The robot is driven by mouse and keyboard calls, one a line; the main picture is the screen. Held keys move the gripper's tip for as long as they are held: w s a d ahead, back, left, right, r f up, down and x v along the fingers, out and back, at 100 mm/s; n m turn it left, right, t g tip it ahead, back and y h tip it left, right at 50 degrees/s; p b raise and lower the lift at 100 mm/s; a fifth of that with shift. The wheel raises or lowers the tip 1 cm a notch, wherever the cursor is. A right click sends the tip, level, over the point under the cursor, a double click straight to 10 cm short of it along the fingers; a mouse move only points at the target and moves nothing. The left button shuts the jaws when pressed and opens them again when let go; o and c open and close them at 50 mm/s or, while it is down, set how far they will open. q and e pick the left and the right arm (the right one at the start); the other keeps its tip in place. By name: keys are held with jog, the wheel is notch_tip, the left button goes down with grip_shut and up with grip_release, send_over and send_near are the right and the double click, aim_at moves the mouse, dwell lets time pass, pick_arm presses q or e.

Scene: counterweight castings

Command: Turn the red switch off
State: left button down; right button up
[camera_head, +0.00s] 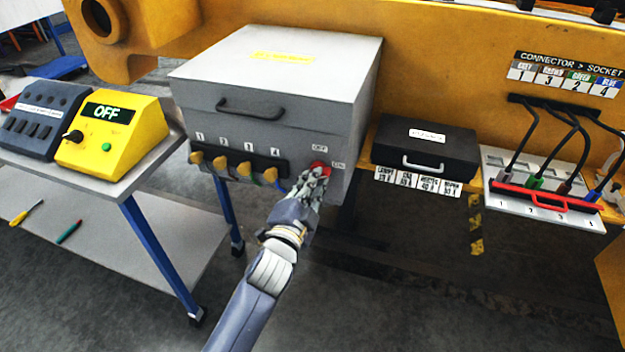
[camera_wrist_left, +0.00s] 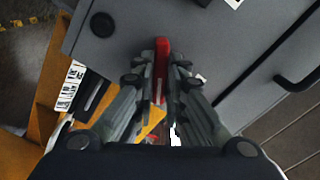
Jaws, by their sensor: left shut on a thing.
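The red switch (camera_head: 320,166) is on the front of the large grey box, at its lower right, with an OFF label above it and an ON label to its right. My left gripper (camera_head: 314,180) reaches up to it and hides most of it. In the left wrist view, the red switch handle (camera_wrist_left: 161,52) lies between the two fingers of my left gripper (camera_wrist_left: 161,75), which are shut on it. Which label the handle points to is hard to tell. My right gripper is not in view.
The grey box (camera_head: 265,65) has numbered plugs (camera_head: 245,170) left of the switch. A yellow control box (camera_head: 112,135) reading OFF stands on the left table. A black case (camera_head: 425,148) and a cable socket panel (camera_head: 510,160) are to the right.

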pick_arm(q)
jog(key=n+p, duration=0.4)
jog(key=n, duration=0.7)
jog(key=shift+f, duration=0.1)
jog(key=shift+n, duration=0.4)
jog(key=c, duration=1.6)
grip_release()
jog(key=shift+c, duration=0.2)
jog(key=v, duration=1.2)
